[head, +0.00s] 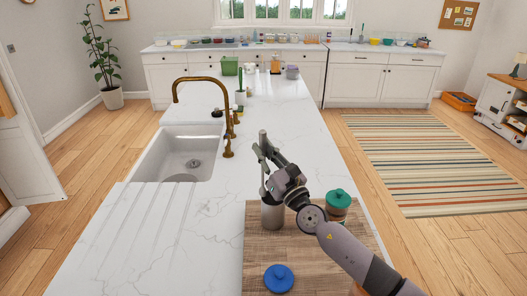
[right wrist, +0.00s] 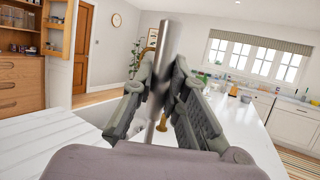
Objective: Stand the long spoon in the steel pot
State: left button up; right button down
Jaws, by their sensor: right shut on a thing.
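The long spoon shows in the right wrist view as a steel shaft (right wrist: 166,62), near upright with a slight tilt, between the fingers of my right gripper (right wrist: 160,105). In the head view my right gripper (head: 266,168) is shut on it, and the spoon's top (head: 263,137) rises above the fingers. The steel pot (head: 273,216) stands on the brown board, just below the gripper. Its mouth is partly hidden by the gripper, so I cannot tell whether the spoon's lower end is inside it. My left gripper is not in view.
A green-lidded jar (head: 338,202) stands right of the pot on the board (head: 258,245). A blue-lidded thing (head: 279,278) is in front. The sink (head: 187,152) and brass tap (head: 228,125) lie to the left. The white counter (head: 170,235) is bare at the front left.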

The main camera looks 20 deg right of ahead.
jog(key=c, duration=1.6)
grip_release()
jog(key=shift+r+p, duration=0.65)
jog(key=shift+p, duration=0.1)
jog(key=shift+s+d+f, duration=0.1)
jog(key=shift+s+f, duration=0.15)
jog(key=shift+s, duration=0.05)
jog(key=b+v, duration=0.3)
jog(key=v, duration=0.8)
jog(key=shift+s+d, duration=0.1)
jog(key=shift+s, duration=0.05)
